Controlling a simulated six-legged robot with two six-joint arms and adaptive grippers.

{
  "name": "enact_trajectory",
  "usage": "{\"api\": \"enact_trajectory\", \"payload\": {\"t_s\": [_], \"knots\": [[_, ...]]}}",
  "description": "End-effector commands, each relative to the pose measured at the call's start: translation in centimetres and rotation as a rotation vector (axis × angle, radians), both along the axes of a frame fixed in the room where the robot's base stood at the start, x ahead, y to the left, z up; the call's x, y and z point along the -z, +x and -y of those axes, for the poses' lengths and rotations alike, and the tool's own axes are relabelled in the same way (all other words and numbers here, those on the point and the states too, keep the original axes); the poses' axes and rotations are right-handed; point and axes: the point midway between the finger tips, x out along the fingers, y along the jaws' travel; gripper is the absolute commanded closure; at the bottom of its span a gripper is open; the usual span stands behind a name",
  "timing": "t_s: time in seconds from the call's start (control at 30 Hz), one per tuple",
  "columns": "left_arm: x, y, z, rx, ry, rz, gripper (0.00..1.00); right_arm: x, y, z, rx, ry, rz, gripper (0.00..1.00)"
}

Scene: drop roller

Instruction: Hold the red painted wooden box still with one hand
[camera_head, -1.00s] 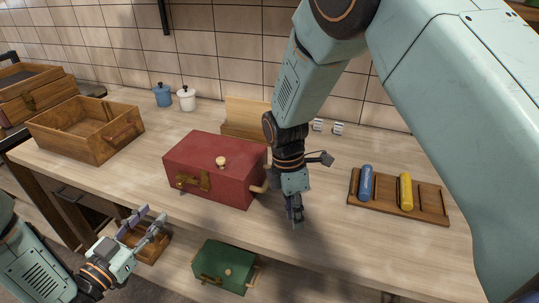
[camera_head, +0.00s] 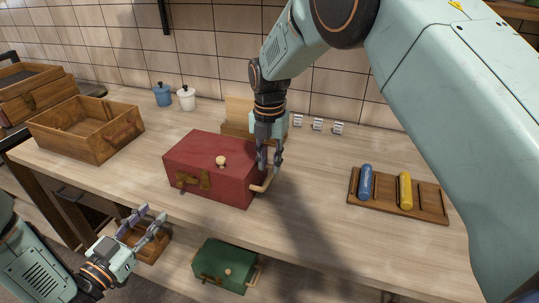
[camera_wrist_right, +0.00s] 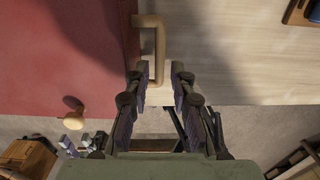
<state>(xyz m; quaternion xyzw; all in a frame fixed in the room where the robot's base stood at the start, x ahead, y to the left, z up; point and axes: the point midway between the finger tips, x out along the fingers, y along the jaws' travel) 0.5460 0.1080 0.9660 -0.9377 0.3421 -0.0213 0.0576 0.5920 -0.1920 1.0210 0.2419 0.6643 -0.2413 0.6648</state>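The red painted wooden box (camera_head: 212,168) stands on the pale wooden table, with a knob on top, a brass clasp in front and a wooden handle (camera_head: 264,183) on its right side. My right gripper (camera_head: 270,167) is at that handle, pointing down. In the right wrist view the gripper (camera_wrist_right: 158,80) is open, with its two fingertips on either side of the handle's end (camera_wrist_right: 157,62); contact is not clear. The box's red surface (camera_wrist_right: 60,60) fills the left there. My left gripper (camera_head: 155,222) is open and empty, low in front of the table.
An open wooden box (camera_head: 88,130) stands at the left. Blue (camera_head: 162,95) and white (camera_head: 186,98) jars stand behind. A tray (camera_head: 425,205) with blue and yellow rollers is at the right. A green box (camera_head: 225,265) sits below the table edge.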

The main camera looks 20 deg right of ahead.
Motion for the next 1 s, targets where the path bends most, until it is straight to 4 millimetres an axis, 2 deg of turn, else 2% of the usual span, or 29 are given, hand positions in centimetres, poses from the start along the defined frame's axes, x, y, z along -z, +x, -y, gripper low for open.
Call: {"api": "enact_trajectory", "payload": {"t_s": [0.2, 0.4, 0.77, 1.0], "knots": [[0.0, 0.0, 0.0, 0.000, 0.000, 0.000, 0.62, 3.5, -0.1, 0.0, 0.001, 0.000, -0.003, 0.76], [0.0, 0.0, 0.0, 0.000, 0.000, 0.000, 0.62, 5.4, 0.0, 0.0, 0.002, -0.001, -0.001, 0.76], [0.0, 0.0, 0.0, 0.000, 0.000, 0.000, 0.62, 6.0, 0.0, 0.0, 0.002, -0.001, 0.001, 0.76], [0.0, 0.0, 0.0, 0.000, 0.000, 0.000, 0.62, 6.0, 0.0, 0.0, 0.003, -0.001, 0.001, 0.95]]}}
